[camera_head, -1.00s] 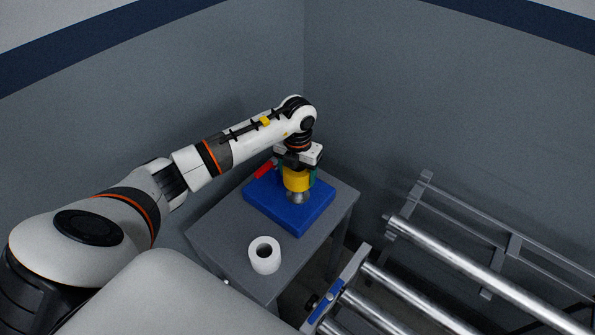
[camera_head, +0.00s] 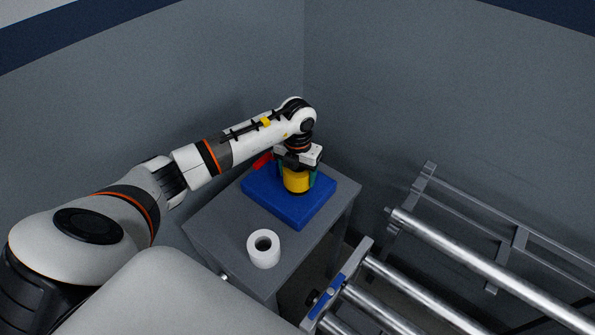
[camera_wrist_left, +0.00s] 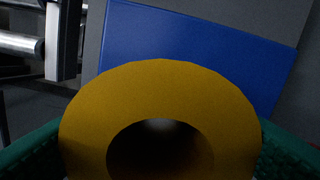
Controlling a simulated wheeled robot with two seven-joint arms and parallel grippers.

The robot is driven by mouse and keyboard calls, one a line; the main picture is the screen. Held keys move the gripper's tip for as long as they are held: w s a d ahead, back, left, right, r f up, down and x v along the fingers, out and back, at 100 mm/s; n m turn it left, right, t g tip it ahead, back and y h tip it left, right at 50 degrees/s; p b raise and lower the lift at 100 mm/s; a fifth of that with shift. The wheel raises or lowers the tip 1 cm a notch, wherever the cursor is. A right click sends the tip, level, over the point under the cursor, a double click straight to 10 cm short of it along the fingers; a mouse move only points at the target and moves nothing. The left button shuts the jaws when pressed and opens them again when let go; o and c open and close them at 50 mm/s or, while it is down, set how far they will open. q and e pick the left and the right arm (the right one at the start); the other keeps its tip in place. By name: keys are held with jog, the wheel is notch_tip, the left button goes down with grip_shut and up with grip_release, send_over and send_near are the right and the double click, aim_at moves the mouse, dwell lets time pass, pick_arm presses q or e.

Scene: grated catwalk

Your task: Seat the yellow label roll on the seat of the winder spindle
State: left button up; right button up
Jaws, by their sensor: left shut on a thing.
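The yellow label roll (camera_head: 296,182) is upright between the green fingertips of my left gripper (camera_head: 297,174), which is shut on it. The roll is low over the blue winder base (camera_head: 262,197), around the place of the spindle. The spindle's metal seat is hidden behind the roll in the head view. I cannot tell whether the roll touches the seat. In the left wrist view the roll (camera_wrist_left: 160,88) fills the lower middle, its hole mostly dark with a faint paler patch at the top. My right gripper is not in view.
A white roll (camera_head: 264,252) stands on the grey table (camera_head: 215,225) nearer the front. A red part (camera_head: 262,160) shows at the base's back left. Metal rollers (camera_head: 480,260) on a frame lie to the right. Walls close off the back.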

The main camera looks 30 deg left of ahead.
pick_arm(q)
jog(key=shift+f+b, duration=0.75)
jog(key=shift+f, duration=0.35)
jog(key=o, duration=1.2)
jog(key=shift+o, duration=0.2)
jog(key=shift+r, duration=0.1)
jog(key=shift+r+p, duration=2.95)
jog(key=shift+r, duration=1)
jog(key=shift+s+f, duration=0.1)
jog(key=shift+s, duration=0.05)
